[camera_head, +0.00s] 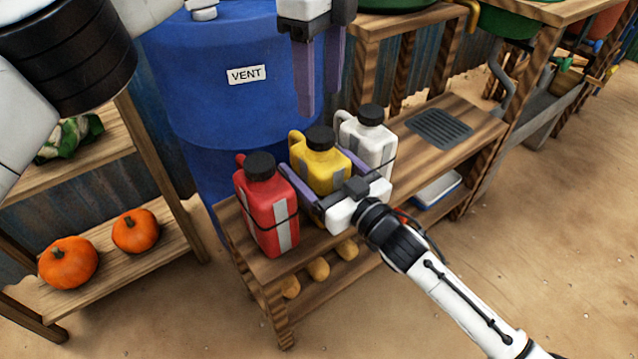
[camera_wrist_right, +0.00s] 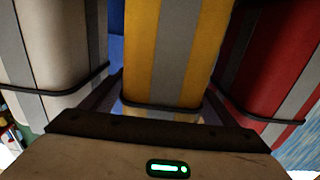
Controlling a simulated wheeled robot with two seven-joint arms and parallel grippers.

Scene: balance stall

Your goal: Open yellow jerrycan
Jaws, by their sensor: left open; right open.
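The yellow jerrycan (camera_head: 318,163) stands upright on the wooden bench between the red and white ones, its black cap (camera_head: 320,138) on top. My right gripper (camera_head: 318,178) is open, with one finger on each side of the yellow jerrycan. In the right wrist view the yellow jerrycan (camera_wrist_right: 178,50), with its grey stripe, fills the space between the fingers; I cannot tell whether they touch it. My left gripper (camera_head: 318,108) is open and empty, pointing down above and behind the yellow cap.
A red jerrycan (camera_head: 266,208) and a white jerrycan (camera_head: 368,140) stand close on either side. A blue barrel (camera_head: 210,90) marked VENT is behind. A dark grate (camera_head: 440,128) lies on the bench (camera_head: 465,112). Pumpkins (camera_head: 68,262) sit on a left shelf.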

